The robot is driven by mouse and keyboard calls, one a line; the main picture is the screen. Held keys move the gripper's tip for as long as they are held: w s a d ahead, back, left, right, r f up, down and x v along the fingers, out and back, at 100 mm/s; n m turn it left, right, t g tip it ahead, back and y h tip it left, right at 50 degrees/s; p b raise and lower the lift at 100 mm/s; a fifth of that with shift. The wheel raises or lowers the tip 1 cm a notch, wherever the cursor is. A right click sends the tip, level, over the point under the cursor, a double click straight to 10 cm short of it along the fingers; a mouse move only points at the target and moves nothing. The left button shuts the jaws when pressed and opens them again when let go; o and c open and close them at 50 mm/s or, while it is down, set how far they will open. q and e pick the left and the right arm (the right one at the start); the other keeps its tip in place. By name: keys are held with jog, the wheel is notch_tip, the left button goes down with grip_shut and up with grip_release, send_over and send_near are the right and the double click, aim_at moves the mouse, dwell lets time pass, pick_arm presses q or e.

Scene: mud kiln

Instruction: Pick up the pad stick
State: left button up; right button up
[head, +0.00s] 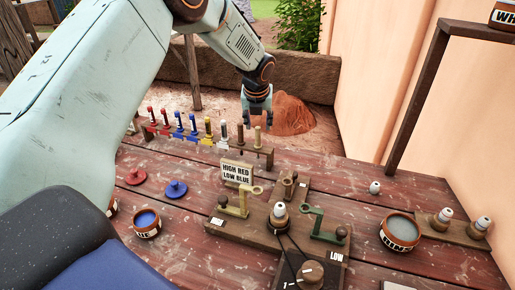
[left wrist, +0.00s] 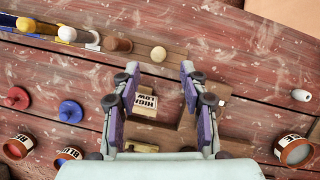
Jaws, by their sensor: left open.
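A wooden rack (head: 215,147) on the table holds a row of upright sticks with red, blue, yellow, white, brown and tan parts. The rightmost, tan-topped stick (head: 257,137) appears to be the pad stick, though no label confirms it. Its round pale top (left wrist: 158,53) shows in the left wrist view, just beyond the gap between my fingertips. My left gripper (head: 257,116) is open and empty, pointing down above the rack's right end. In the left wrist view its two fingers (left wrist: 160,72) stand apart, with nothing between them. My right gripper is out of view.
A "HIGH RED LOW BLUE" sign (head: 237,172) stands in front of the rack, near a wooden fixture with green levers (head: 325,230). Red (head: 135,177) and blue (head: 175,189) knobbed discs, a blue pot (head: 147,223) and a grey pot (head: 400,232) are on the table.

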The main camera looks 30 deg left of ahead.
aim_at(258, 133)
pick_arm(q)
jog(key=x, duration=0.6)
jog(key=shift+a+f+b, duration=0.1)
jog(key=shift+f+b, duration=0.2)
jog(key=shift+f, duration=0.55)
jog(key=shift+w+a+f, duration=0.1)
jog(key=shift+w+a, duration=0.05)
jog(key=shift+f, duration=0.1)
jog(key=c, duration=0.6)
grip_shut()
